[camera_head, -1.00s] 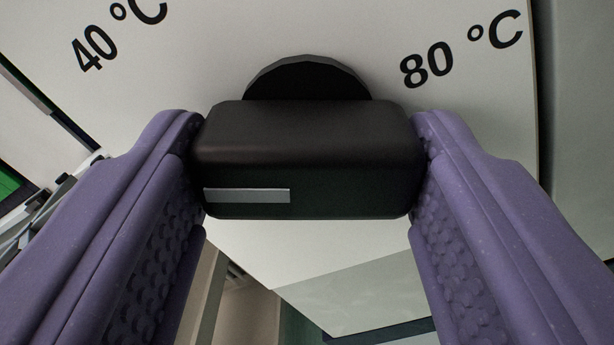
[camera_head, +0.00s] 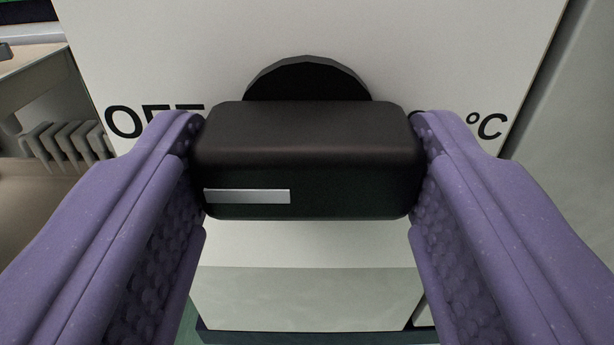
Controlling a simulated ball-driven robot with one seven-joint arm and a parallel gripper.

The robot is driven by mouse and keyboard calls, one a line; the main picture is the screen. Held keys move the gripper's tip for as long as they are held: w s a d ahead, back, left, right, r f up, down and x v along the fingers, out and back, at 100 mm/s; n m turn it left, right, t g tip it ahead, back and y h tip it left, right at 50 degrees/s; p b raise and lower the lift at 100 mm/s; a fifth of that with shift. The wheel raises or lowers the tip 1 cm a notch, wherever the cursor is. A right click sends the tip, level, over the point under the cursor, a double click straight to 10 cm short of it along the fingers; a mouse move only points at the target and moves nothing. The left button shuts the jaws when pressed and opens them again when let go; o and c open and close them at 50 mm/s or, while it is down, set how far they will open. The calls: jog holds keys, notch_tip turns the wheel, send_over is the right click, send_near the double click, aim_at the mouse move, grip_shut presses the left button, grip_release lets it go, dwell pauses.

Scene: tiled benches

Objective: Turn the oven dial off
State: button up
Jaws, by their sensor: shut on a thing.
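The oven dial (camera_head: 306,145) is a black bar-shaped knob on a round black base (camera_head: 308,80), set on a white panel (camera_head: 420,45). A silver marker line (camera_head: 246,196) lies on the left half of the bar's face. My gripper (camera_head: 307,170) has one purple padded finger on each end of the bar and is shut on it. The word OFF (camera_head: 140,120) is printed on the panel left of the dial, partly hidden by the left finger. A °C label (camera_head: 487,125) shows at the right, its number hidden by the right finger.
A pale wall or cabinet side (camera_head: 575,110) stands to the right of the panel. At the left are a bench (camera_head: 35,80) and a grey ribbed object (camera_head: 70,142).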

jog(key=shift+r, duration=0.2)
jog(key=o, duration=0.7)
jog(key=shift+c, duration=0.2)
jog(key=o, duration=0.4)
jog(key=shift+w+f, duration=0.1)
jog(key=shift+w, duration=0.05)
jog(key=s+p, duration=0.1)
jog(key=s, duration=0.7)
